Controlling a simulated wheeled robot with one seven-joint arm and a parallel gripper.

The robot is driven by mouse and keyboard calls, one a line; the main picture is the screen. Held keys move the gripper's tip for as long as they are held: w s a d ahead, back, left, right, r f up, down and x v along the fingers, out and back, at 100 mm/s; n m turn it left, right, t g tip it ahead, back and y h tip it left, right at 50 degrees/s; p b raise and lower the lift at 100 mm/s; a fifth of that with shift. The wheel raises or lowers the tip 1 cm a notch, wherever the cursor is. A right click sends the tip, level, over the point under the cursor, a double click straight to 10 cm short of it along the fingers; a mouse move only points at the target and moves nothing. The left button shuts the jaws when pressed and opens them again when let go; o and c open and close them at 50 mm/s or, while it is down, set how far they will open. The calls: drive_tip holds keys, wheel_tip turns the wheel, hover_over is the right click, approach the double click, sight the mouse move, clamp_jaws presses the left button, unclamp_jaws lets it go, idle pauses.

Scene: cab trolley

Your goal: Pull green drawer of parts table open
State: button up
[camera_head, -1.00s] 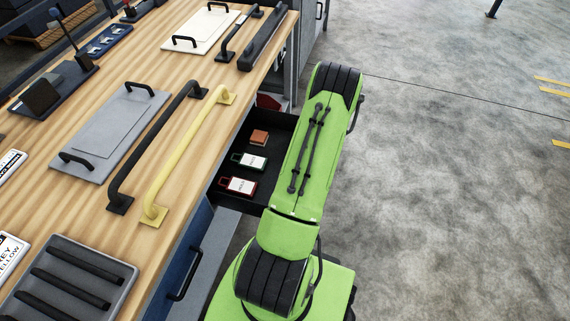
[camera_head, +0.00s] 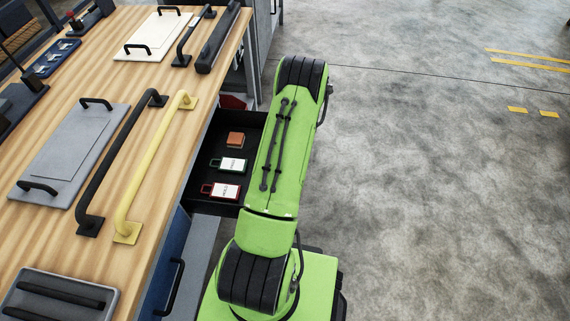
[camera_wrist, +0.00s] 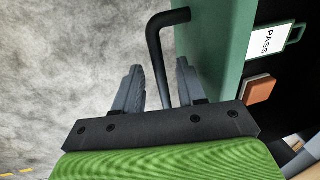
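The green drawer is pulled out from the parts table (camera_head: 150,130); its dark inside (camera_head: 206,160) shows in the head view, partly behind my arm. In the wrist view its green front (camera_wrist: 205,45) carries a black bar handle (camera_wrist: 158,50). My gripper (camera_wrist: 160,72) has its two fingers apart, one on each side of the handle, with visible gaps to the bar. My gripper is hidden in the head view. The drawer holds a green-framed PASS tag (camera_head: 228,164), a red-framed tag (camera_head: 221,190) and an orange-brown block (camera_head: 236,140).
A blue front with a black handle (camera_head: 176,287) is below the tabletop, nearer me. Black (camera_head: 120,160) and yellow (camera_head: 152,165) bars and a grey plate (camera_head: 75,150) lie on the table. The concrete floor (camera_head: 440,190) to the right is clear.

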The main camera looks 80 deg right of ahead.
drive_tip(key=s+r+p, duration=0.3)
drive_tip(key=r, duration=1.2)
drive_tip(key=shift+d+r, duration=0.15)
drive_tip(key=shift+r, duration=0.1)
drive_tip(key=w+a+r+n+p, duration=0.1)
drive_tip(key=w+a+r+n, duration=0.15)
drive_tip(key=w+r, duration=0.4)
drive_tip(key=w+a+r+n, duration=0.2)
drive_tip(key=w+a+r, duration=0.2)
drive_tip(key=w+r, duration=0.3)
drive_tip(key=w+a+r+n+h+p, duration=0.1)
drive_tip(key=w+a+r+n, duration=0.15)
drive_tip(key=w+a, duration=0.2)
drive_tip(key=w+a+r+n, duration=0.1)
drive_tip(key=w+a+r, duration=0.25)
drive_tip(key=a, duration=0.25)
drive_tip(key=a+r+n+t, duration=0.2)
drive_tip(key=a+r+n, duration=0.3)
drive_tip(key=a, duration=0.9)
drive_tip(key=s+a+r+n+t+p, duration=0.1)
drive_tip(key=s+a+r+n, duration=0.2)
drive_tip(key=s+a, duration=0.4)
drive_tip(key=a, duration=0.3)
drive_tip(key=shift+n+y, duration=0.4)
